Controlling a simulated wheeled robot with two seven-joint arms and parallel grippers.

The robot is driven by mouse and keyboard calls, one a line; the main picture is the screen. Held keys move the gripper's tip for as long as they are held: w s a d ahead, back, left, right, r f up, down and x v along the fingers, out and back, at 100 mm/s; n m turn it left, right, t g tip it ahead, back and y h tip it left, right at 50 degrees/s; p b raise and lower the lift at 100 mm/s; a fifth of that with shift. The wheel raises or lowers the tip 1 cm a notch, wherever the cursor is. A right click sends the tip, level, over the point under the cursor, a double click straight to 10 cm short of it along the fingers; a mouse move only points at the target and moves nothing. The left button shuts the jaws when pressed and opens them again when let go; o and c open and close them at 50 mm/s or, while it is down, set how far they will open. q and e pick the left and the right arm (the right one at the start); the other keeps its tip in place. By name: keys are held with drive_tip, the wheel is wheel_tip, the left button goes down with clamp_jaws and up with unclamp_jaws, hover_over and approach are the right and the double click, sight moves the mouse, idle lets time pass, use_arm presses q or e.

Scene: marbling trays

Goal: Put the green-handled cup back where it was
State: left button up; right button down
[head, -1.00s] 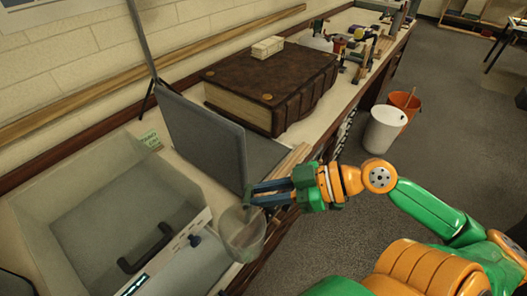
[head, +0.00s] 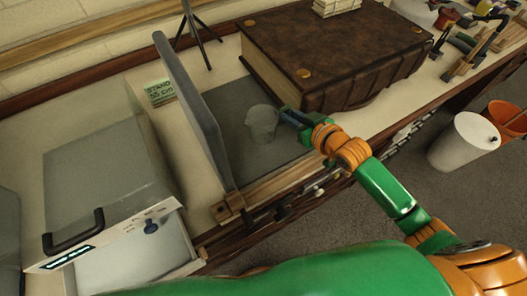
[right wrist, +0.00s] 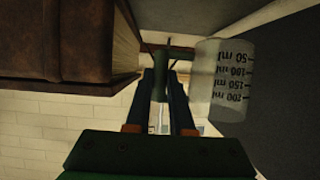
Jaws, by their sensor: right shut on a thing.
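The clear measuring cup (head: 262,122) is over the dark grey mat (head: 225,95), between the upright grey panel (head: 190,100) and the big brown book (head: 335,45). My right gripper (head: 287,114) is shut on its handle, from the right side. In the right wrist view the green handle (right wrist: 160,82) sits between the fingers, and the cup (right wrist: 222,80) with its ml marks is beside them. I cannot tell whether the cup's base touches the mat. My left gripper is not in view.
A wooden rail (head: 270,185) runs along the front edge of the bench. A grey tray machine (head: 110,180) with a black handle stands at the left. A green stand label (head: 160,91) is behind the panel. White (head: 465,140) and orange bins are on the floor.

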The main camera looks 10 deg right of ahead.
drive_tip(key=f, duration=0.3)
drive_tip(key=f+b, duration=0.1)
drive_tip(key=f, duration=0.2)
drive_tip(key=a+f, duration=0.1)
drive_tip(key=f, duration=0.3)
drive_tip(key=shift+w+b, duration=0.35)
drive_tip(key=shift+w, duration=0.05)
drive_tip(key=shift+f, duration=0.2)
drive_tip(key=c, duration=0.8)
unclamp_jaws()
drive_tip(key=shift+r, duration=0.1)
drive_tip(key=shift+r, duration=0.1)
drive_tip(key=shift+s+d+r, duration=0.1)
drive_tip(key=shift+s+r, duration=0.05)
drive_tip(key=shift+s, duration=0.1)
drive_tip(key=p+v, duration=0.2)
drive_tip(key=v, duration=0.9)
drive_tip(key=shift+s+r, duration=0.1)
drive_tip(key=shift+s, duration=0.15)
